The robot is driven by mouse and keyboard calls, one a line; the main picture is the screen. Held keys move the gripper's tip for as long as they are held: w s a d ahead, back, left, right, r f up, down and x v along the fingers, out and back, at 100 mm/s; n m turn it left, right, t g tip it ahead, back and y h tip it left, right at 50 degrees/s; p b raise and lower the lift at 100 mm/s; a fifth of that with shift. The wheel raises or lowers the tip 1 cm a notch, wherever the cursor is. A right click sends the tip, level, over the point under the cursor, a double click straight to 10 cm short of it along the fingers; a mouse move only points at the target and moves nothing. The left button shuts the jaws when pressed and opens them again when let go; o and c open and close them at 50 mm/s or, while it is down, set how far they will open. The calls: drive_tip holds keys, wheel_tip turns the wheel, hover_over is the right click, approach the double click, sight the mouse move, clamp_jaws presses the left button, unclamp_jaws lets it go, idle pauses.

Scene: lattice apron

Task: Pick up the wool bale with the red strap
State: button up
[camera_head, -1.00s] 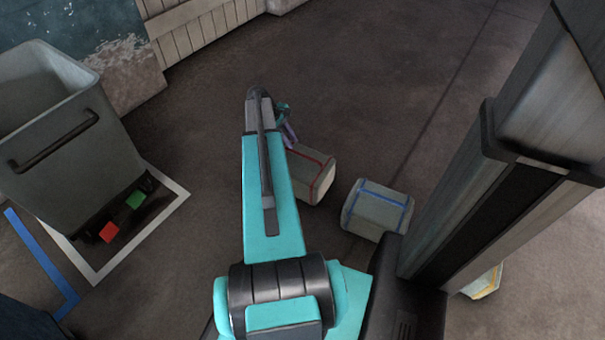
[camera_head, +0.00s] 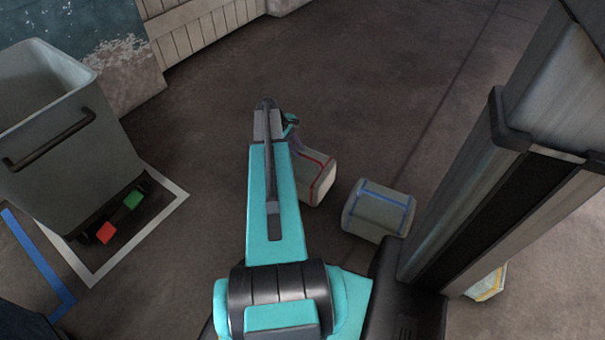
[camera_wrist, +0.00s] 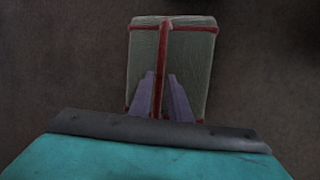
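The wool bale with the red strap (camera_head: 318,182) sits on the floor just right of my forearm in the head view, its left part hidden by the arm. In the wrist view the same pale bale (camera_wrist: 190,70) is straight ahead, with red straps crossing on it. My gripper (camera_wrist: 161,75) shows as two purple fingers in front of the bale's near part. The fingers are apart, with the strap visible between them, and the bale is wider than their gap. I cannot tell whether they touch it. In the head view my gripper is mostly hidden behind the arm.
A bale with a blue strap (camera_head: 379,211) sits close to the right. A bale with a yellow strap (camera_head: 487,285) is partly hidden behind my column. A grey bin (camera_head: 60,150) stands at left by a white floor marking (camera_head: 165,210). The floor beyond the bales is clear.

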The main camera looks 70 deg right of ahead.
sight(303, 155)
drive_tip(key=shift+b+x, duration=1.3)
drive_tip(key=shift+x, duration=1.2)
drive_tip(key=shift+r, duration=0.1)
drive_tip(key=shift+c, duration=0.4)
clamp_jaws()
drive_tip(key=shift+r, duration=0.1)
